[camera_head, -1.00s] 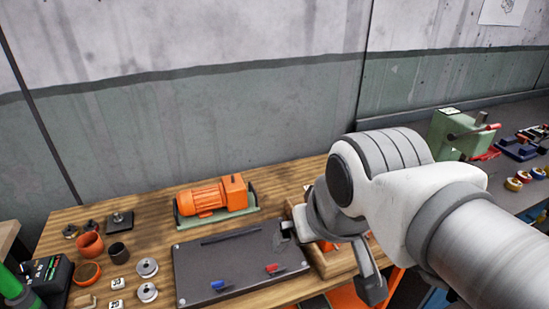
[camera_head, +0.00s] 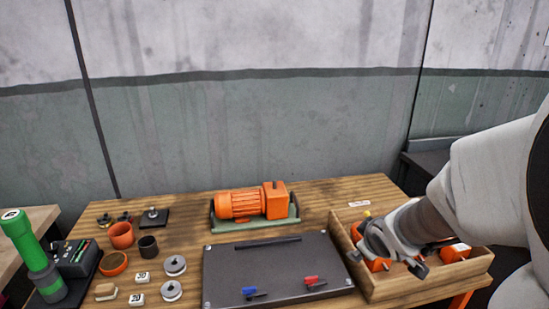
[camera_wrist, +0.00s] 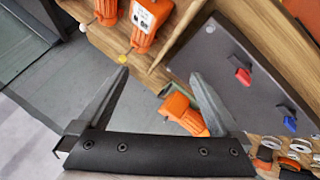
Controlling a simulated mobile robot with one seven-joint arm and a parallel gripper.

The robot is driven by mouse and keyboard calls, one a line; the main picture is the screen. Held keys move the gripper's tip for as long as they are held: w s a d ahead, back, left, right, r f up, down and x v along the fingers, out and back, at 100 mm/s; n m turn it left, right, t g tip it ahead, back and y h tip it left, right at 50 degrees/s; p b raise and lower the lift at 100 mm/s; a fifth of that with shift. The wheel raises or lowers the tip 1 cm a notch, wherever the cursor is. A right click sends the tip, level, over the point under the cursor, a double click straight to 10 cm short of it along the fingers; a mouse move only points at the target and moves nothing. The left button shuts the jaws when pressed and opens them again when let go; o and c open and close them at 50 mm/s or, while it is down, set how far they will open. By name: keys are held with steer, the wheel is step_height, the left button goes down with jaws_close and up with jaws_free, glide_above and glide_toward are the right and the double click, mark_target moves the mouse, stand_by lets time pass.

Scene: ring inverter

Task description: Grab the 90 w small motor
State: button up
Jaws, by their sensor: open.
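Small orange motors sit in a wooden box at the right of the table. In the wrist view one motor (camera_wrist: 150,18) has a white label, with writing too small to read, and another motor (camera_wrist: 107,10) lies beside it. I cannot tell which is the 90 w one. My gripper (camera_wrist: 158,73) is open with nothing between its fingers, apart from the motors. In the head view my gripper (camera_head: 408,262) is over the box and hides part of the motors; an orange part (camera_head: 455,252) shows right of it.
The wooden box (camera_head: 398,288) has raised walls. A larger orange motor (camera_head: 250,203) rests on a green base left of it. A dark plate (camera_head: 272,270) with red and blue clips lies in front. Cups, rings and small parts crowd the table's left side.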

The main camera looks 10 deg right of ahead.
steer(key=s+d+f+m+t+b, duration=0.1)
steer(key=s+d+f+t, duration=0.1)
steer(key=d, duration=0.6)
steer(key=s+d+f+m+t+b, duration=0.1)
steer(key=s+d+f, duration=0.1)
steer(key=d, duration=0.5)
steer(key=shift+h, duration=0.4)
steer(key=b+x, duration=0.5)
steer(key=x, duration=0.6)
steer(key=shift+r+b, duration=0.15)
steer(key=shift+b, duration=0.25)
steer(key=shift+b+x, duration=1.4)
steer(key=shift+x, duration=2)
steer(key=shift+d, duration=0.1)
jaws_close()
steer(key=shift+r, duration=0.2)
